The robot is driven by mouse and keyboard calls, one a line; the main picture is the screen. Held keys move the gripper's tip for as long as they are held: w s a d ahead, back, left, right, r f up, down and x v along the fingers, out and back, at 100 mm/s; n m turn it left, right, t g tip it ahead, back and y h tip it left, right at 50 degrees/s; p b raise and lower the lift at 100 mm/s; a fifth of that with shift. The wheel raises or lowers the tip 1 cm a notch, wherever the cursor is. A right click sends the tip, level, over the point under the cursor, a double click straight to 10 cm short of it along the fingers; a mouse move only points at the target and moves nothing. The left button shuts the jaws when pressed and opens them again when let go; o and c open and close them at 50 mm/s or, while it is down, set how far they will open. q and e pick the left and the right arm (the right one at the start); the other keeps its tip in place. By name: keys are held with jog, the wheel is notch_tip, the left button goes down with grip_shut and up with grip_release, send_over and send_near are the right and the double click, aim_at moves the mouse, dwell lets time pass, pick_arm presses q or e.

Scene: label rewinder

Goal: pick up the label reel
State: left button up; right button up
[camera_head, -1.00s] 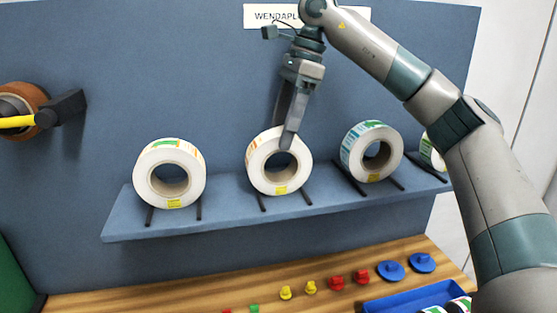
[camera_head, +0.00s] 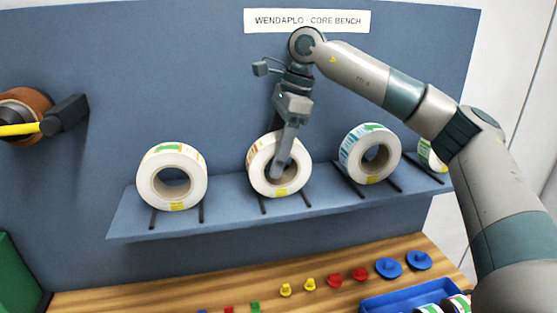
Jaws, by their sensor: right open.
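Several white label reels stand upright on rods on a blue shelf. One reel (camera_head: 261,182) has my right gripper (camera_head: 279,170) at it, with orange marks on its edge and a yellow tag at the bottom. The gripper points down, and its near finger overlaps the reel's front face and core hole. The other finger is mostly hidden behind the near one and the reel. The right gripper is open. Another reel (camera_head: 187,193) with green and orange marks stands to the left, and a teal-marked reel (camera_head: 353,157) to the right. My left gripper is not in view.
The shelf (camera_head: 128,222) juts from a blue back panel with a sign (camera_head: 307,20). An orange-brown roller with a black block (camera_head: 66,115) is at the left. Small coloured knobs (camera_head: 334,281) and a blue tray (camera_head: 385,302) lie on the wooden bench below.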

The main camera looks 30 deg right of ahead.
jog(key=shift+f, duration=0.25)
jog(key=shift+r, duration=0.1)
grip_shut()
jog(key=shift+w, duration=0.1)
jog(key=shift+a+r+b, duration=0.1)
jog(key=shift+r+b, duration=0.3)
jog(key=shift+r, duration=0.2)
notch_tip(320, 180, up, 7)
jog(key=shift+r+b, duration=0.2)
jog(key=shift+b, duration=0.9)
jog(key=shift+r, duration=0.75)
